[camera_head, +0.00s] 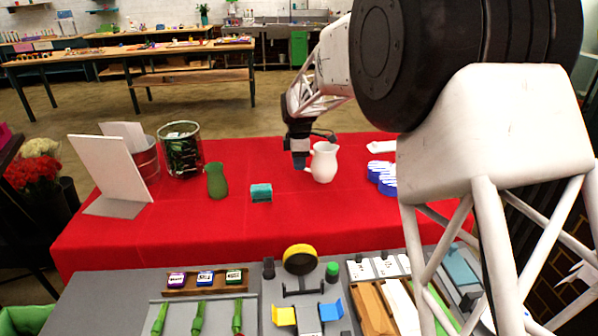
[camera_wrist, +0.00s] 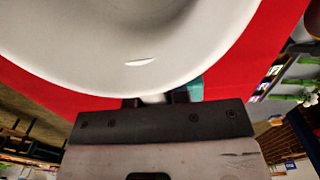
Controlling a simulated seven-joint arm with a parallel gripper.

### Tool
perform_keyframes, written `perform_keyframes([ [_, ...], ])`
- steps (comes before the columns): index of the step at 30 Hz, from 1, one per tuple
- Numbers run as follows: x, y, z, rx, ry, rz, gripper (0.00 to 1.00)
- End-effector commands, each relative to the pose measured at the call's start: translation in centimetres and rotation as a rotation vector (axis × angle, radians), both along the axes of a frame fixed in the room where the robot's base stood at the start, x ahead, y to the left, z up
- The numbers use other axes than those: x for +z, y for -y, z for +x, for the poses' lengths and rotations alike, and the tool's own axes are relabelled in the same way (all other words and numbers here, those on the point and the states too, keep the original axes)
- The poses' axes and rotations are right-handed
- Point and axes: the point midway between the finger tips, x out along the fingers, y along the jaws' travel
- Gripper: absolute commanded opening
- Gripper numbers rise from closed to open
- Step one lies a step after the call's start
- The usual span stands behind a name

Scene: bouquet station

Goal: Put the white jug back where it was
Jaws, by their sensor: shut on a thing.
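The white jug (camera_head: 324,164) is upright over the red cloth, right of the blue-green sponge. My gripper (camera_head: 304,158) is at the jug's left side, shut on its handle. In the wrist view the jug's pale body (camera_wrist: 125,45) fills the top, and the fingers (camera_wrist: 165,98) meet at its lower edge. The handle is mostly hidden by the fingers. I cannot tell whether the jug's base touches the cloth or hangs just above it.
On the red cloth (camera_head: 250,230) stand a green vase (camera_head: 217,181), a blue-green sponge (camera_head: 261,192), a dark green tin (camera_head: 181,150), a metal bucket (camera_head: 147,158) and white panels (camera_head: 112,168). Blue-and-white items (camera_head: 381,176) lie right of the jug. The cloth in front is clear.

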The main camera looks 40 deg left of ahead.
Motion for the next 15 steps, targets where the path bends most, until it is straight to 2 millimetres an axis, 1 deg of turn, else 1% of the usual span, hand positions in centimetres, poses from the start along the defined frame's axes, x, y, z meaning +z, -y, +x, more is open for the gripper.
perform_keyframes([
  [5, -0.2, 0.0, 0.0, 0.0, 0.0, 0.0, 0.0],
  [15, -3.1, 0.0, 0.0, 0.0, 0.0, 0.0, 0.0],
])
